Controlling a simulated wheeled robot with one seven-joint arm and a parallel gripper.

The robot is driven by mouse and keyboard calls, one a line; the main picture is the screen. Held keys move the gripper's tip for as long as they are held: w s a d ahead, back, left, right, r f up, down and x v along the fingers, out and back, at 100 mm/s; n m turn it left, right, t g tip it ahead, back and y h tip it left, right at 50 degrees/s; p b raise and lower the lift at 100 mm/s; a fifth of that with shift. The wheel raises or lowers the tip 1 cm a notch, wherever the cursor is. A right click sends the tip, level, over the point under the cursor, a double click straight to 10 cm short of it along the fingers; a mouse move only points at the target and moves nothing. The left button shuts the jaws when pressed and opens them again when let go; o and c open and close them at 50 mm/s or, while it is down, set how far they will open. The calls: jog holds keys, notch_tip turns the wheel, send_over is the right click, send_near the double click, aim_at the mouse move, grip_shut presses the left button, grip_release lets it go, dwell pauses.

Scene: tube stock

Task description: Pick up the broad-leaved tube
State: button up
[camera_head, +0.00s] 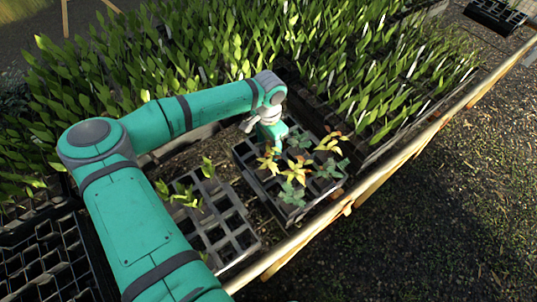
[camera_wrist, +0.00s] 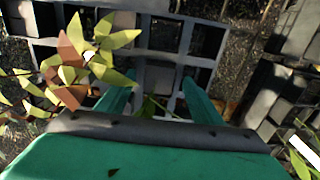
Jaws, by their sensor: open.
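My gripper (camera_head: 272,138) is low over the back left part of a dark tray (camera_head: 325,198) of small plants. In the wrist view its two green fingers (camera_wrist: 157,82) are apart, with tray cells between and beyond them. A few green leaves (camera_wrist: 150,105) show low between the fingers; their tube is mostly hidden by my gripper, and I cannot tell whether it is the broad-leaved one. A yellow and orange leaved plant (camera_wrist: 85,62) stands just left of the fingers. Blue-green leaved plants (camera_head: 292,194) share the tray in the head view.
A second grey tray (camera_head: 228,222) with mostly empty cells and a few green-leaved plants (camera_head: 207,168) lies to the left. Dense rows of leafy plants (camera_head: 350,60) fill the back. A wooden rail (camera_head: 420,135) runs along the right; gravel ground lies beyond it.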

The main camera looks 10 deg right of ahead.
grip_shut()
jog(key=shift+r, duration=0.15)
